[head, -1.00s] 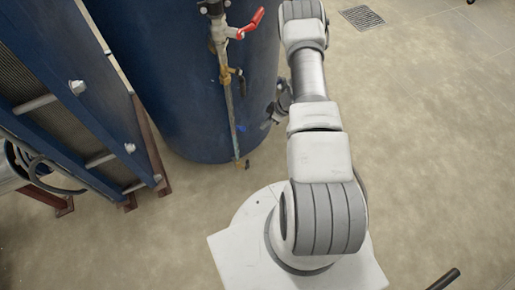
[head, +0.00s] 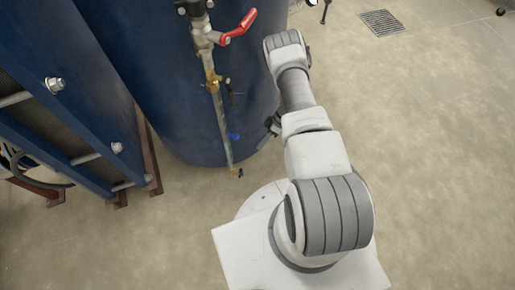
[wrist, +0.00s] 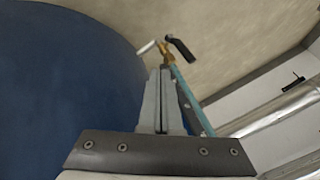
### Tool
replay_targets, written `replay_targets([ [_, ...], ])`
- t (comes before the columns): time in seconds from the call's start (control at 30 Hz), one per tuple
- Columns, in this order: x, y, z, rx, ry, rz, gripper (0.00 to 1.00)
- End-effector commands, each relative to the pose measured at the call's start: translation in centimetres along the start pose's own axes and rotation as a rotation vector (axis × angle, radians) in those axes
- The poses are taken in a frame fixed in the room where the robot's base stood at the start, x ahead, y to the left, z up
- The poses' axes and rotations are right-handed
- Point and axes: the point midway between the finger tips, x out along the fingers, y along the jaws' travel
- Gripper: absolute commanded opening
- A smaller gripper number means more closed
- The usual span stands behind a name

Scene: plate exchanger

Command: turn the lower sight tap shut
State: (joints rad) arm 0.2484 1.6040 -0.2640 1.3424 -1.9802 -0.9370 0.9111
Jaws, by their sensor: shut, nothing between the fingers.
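In the head view the sight tube (head: 223,128) runs down the front of the blue tank (head: 160,100). A brass upper tap (head: 212,80) sits at its top. The lower sight tap (head: 237,173) is a small brass fitting at its bottom end; its lever cannot be made out there. In the wrist view my gripper (wrist: 163,72) is shut and empty, its fingers pointing towards a brass tap (wrist: 168,54) with a black lever (wrist: 182,48). That tap looks like the lower one, but I cannot be sure. Whether the fingertips touch it is unclear.
A valve with a red handle (head: 240,27) stands above the sight tube. The blue plate exchanger frame (head: 85,120) is close on the left. A floor drain (head: 383,22) lies at the back right. The floor (head: 430,140) on the right is clear.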

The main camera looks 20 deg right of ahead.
Motion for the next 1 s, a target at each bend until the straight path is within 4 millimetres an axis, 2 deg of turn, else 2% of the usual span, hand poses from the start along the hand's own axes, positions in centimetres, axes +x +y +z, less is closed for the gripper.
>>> replay_targets([
  [0.03,1.2,0.1,0.1,0.000,0.001,-0.002,0.00],
  [0.4,9.0,0.1,0.1,0.000,0.002,0.001,0.00],
  [0.5,9.3,-1.5,0.0,0.002,0.003,0.001,0.00],
  [0.67,10.1,-2.8,0.1,0.002,0.002,0.001,0.00],
  [1.0,10.4,-3.4,0.1,-0.001,0.001,0.002,0.00],
])
